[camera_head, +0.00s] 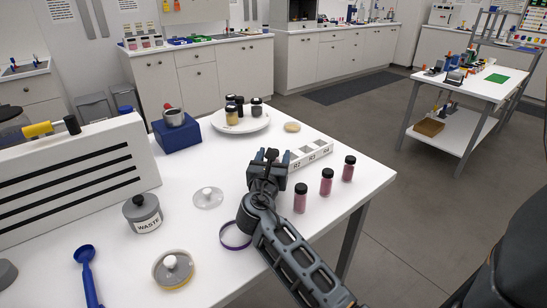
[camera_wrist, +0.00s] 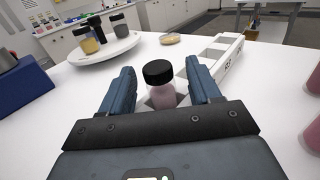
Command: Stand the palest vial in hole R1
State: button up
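Gaps show between the fingers and the vial. The vial is upright and in line with the rack's row; its base is hidden, so I cannot tell whether it is in R1. Deeper pink vials stand beside the rack: near (camera_head: 300,199), middle (camera_head: 326,184) and far (camera_head: 348,170).
A white plate (camera_head: 258,122) with several dark-capped jars stands behind the rack, near a tan disc (camera_head: 292,127). A blue block (camera_head: 177,138), a grey WASTE pot (camera_head: 142,212), a clear lid (camera_head: 208,198) and a purple ring (camera_head: 228,244) lie left of my arm.

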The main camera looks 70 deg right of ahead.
jog(key=a, duration=0.2)
jog(key=s+a, duration=0.1)
jog(key=a, duration=0.2)
jog(key=a+b, duration=0.1)
jog(key=a, duration=0.1)
jog(key=shift+s+a, duration=0.15)
jog(key=shift+a, duration=0.2)
dwell(0.5)
